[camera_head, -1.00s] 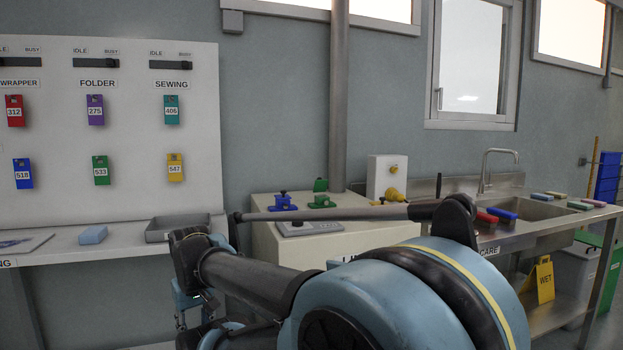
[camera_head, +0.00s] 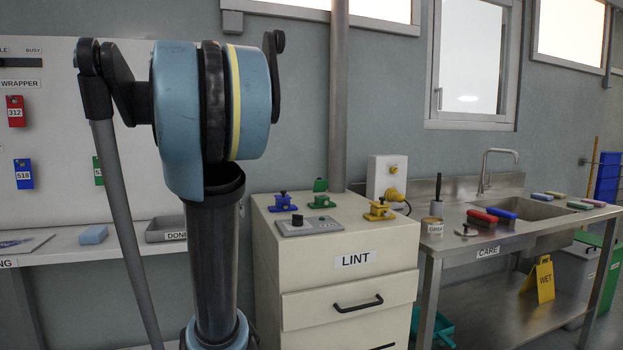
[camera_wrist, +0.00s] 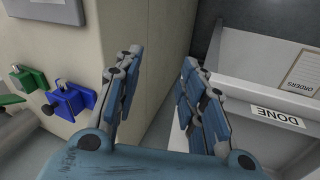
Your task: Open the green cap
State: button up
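The green cap (camera_head: 322,202), a small block with a knob, sits on top of the LINT cabinet (camera_head: 335,277), between a blue cap (camera_head: 283,203) and a yellow cap (camera_head: 378,210). A separate green piece (camera_head: 320,185) stands upright just behind it. In the wrist view the green cap (camera_wrist: 28,79) is at the left edge, beside the blue cap (camera_wrist: 70,102); a flat green piece is partly cut off there. My gripper (camera_wrist: 162,64) is open and empty, pointing past the cabinet's side, apart from the caps. In the head view it is not visible.
A grey control panel (camera_head: 309,226) lies in front of the caps. A DONE tray (camera_head: 166,230) is on the left shelf, and also shows in the wrist view (camera_wrist: 280,114). A yellow plug with a cable (camera_head: 394,194) is behind the yellow cap. The sink counter is at right.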

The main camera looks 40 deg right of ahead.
jog(key=w+d+r+m+g+h, duration=0.1)
jog(key=w+d+r+m, duration=0.1)
jog(key=w+d+r, duration=0.3)
jog(key=w+d+r+m+g+h, duration=0.1)
jog(key=w+d+r+m, duration=0.15)
jog(key=d+r, duration=0.4)
jog(key=m+g, duration=0.3)
send_near(318, 179)
jog(key=shift+h, duration=0.5)
jog(key=x, duration=0.5)
jog(key=w+x, duration=0.1)
jog(key=x, duration=0.2)
jog(key=shift+s+f, duration=0.1)
jog(key=shift+f, duration=0.25)
